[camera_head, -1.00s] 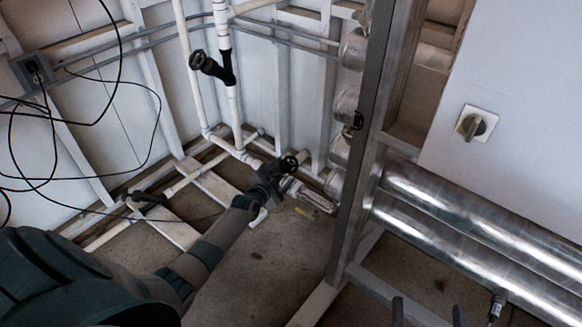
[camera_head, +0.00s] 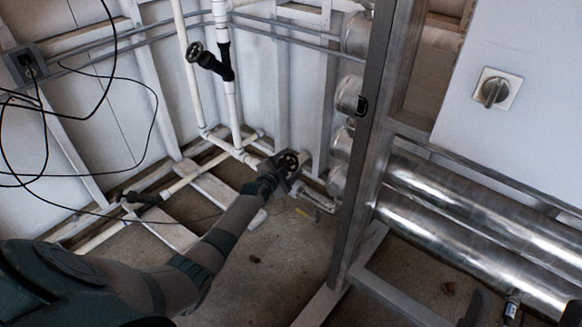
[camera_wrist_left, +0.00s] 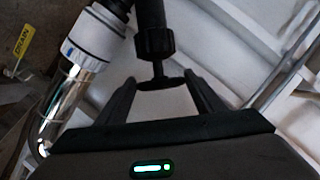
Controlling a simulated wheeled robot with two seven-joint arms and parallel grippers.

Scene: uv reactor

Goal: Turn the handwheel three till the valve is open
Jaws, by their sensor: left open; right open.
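A black handwheel (camera_head: 289,161) on a valve low in the corner pipework is at the end of my left arm. My left gripper (camera_head: 281,168) is at this wheel. In the left wrist view, its two fingers (camera_wrist_left: 160,92) stand apart, on either side of the wheel's dark rim (camera_wrist_left: 158,83), seen nearly edge-on; contact cannot be told. Another black handwheel (camera_head: 194,52) is on the upright white pipe, and a dark valve (camera_head: 140,198) sits low at left. Which is number three is not legible. My right gripper (camera_head: 525,306) shows only as dark, parted fingertips at the bottom right edge.
A metal post (camera_head: 362,150) stands right of the left gripper, with shiny tubes (camera_head: 470,225) beyond it. A yellow tag (camera_wrist_left: 21,44) reading DRAIN lies beside a clear and white pipe (camera_wrist_left: 90,40). Black cables (camera_head: 85,110) hang at left. Bare floor (camera_head: 285,245) is open in front.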

